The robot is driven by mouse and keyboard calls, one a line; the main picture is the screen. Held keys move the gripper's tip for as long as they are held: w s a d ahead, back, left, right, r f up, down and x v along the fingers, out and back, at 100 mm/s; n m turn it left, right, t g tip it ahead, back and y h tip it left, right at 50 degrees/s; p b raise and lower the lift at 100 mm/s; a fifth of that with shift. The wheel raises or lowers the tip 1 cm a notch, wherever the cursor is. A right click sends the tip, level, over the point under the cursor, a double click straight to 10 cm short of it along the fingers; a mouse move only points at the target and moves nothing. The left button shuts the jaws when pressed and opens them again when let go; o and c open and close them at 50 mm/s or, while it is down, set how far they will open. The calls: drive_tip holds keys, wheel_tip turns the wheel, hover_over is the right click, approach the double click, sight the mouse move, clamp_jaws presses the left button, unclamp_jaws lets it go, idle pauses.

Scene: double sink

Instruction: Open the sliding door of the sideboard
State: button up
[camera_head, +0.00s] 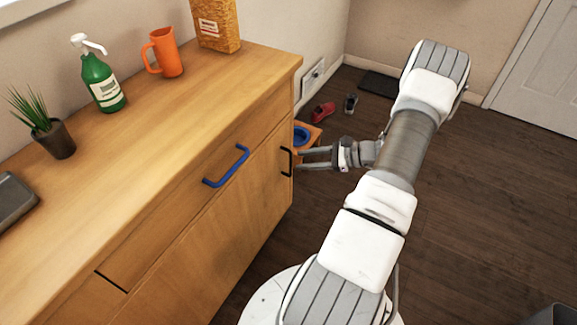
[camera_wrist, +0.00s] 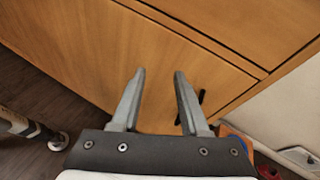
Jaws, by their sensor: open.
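The wooden sideboard (camera_head: 155,145) stands along the wall at the left in the head view. Its front has a drawer with a blue handle (camera_head: 227,167) and, lower and nearer the far end, a door (camera_head: 262,190) with a black handle (camera_head: 287,161). My gripper (camera_head: 299,159) is beside the black handle in the head view. In the wrist view my gripper (camera_wrist: 159,73) is open and empty, its fingers pointing at the door front (camera_wrist: 110,40). The black handle (camera_wrist: 202,97) shows just right of the right finger, partly hidden by it, not between the fingers.
On the sideboard top are a plant (camera_head: 51,130), a green spray bottle (camera_head: 101,80), an orange mug (camera_head: 164,54) and a box (camera_head: 216,25). Beyond the far end is a small orange stand with a blue bowl (camera_head: 302,134). Shoes (camera_head: 323,111) lie behind. Open floor lies right.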

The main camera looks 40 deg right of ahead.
sight(291, 160)
drive_tip(key=s+d+f+m+t+h+b, duration=0.2)
drive_tip(key=d+f+m+t+h, duration=0.15)
drive_tip(key=f, duration=0.35)
drive_tip(key=s+d+f+m+t+h+b, duration=0.2)
drive_tip(key=d+f+m+t, duration=0.25)
drive_tip(key=f, duration=0.25)
drive_tip(key=shift+m+g, duration=0.3)
drive_tip(key=shift+g, duration=0.1)
drive_tip(key=b+x, duration=0.4)
drive_tip(key=x, duration=1.3)
drive_tip(key=shift+w+a+f, duration=0.1)
drive_tip(key=shift+a, duration=0.05)
clamp_jaws()
